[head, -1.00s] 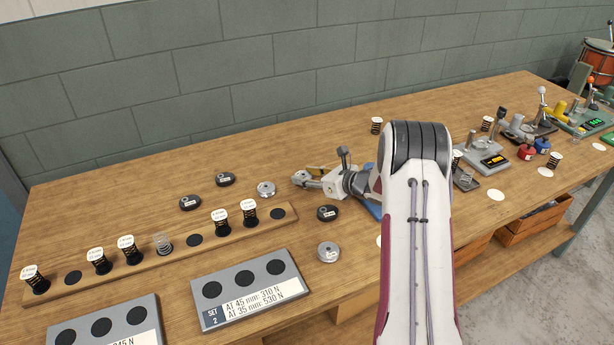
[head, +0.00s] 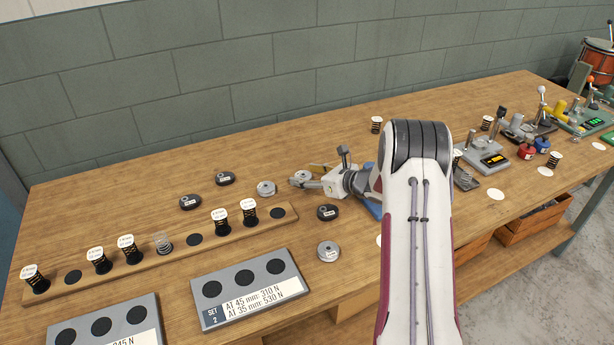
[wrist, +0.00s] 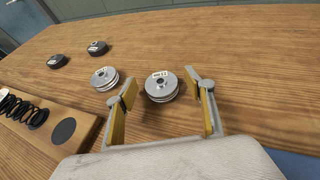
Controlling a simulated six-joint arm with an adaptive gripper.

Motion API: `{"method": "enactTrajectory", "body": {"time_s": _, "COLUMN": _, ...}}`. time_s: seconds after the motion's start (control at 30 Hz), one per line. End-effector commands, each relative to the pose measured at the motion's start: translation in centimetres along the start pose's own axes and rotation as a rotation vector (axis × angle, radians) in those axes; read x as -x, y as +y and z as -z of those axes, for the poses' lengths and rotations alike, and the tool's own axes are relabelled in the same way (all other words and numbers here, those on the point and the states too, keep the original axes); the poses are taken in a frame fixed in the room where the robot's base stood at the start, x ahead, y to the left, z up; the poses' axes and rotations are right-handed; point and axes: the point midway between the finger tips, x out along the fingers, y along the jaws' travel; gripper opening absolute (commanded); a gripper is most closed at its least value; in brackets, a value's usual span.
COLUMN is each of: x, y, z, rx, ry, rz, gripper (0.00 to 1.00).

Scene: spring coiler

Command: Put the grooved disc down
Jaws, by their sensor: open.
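A silver grooved disc (wrist: 162,87) with a small white label stands flat on the wooden table, between the fingertips of my gripper (wrist: 160,92). In the wrist view the yellow-padded fingers are spread, with a gap on each side of the disc. The disc also shows at the fingertips in the head view (head: 302,176). A second silver grooved disc (wrist: 104,78) stands just left of the left finger, apart from the first. A third silver disc (head: 328,251) lies nearer the front of the table.
Grey set trays (head: 250,290) are at the front. Spring testers (head: 480,160) stand to the right.

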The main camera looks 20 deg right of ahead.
Motion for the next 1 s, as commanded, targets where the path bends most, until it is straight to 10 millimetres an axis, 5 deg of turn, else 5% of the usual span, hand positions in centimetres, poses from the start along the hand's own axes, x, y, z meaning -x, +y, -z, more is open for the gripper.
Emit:
{"method": "enactTrajectory", "body": {"time_s": 0.7, "x": 9.4, "y": -0.1, "z": 0.0, "rx": -0.002, "ry": 0.0, "rz": 0.003, "gripper": 0.53}}
{"method": "enactTrajectory", "body": {"time_s": 1.0, "x": 11.7, "y": 0.0, "z": 0.1, "rx": -0.001, "ry": 0.0, "rz": 0.001, "gripper": 0.53}}
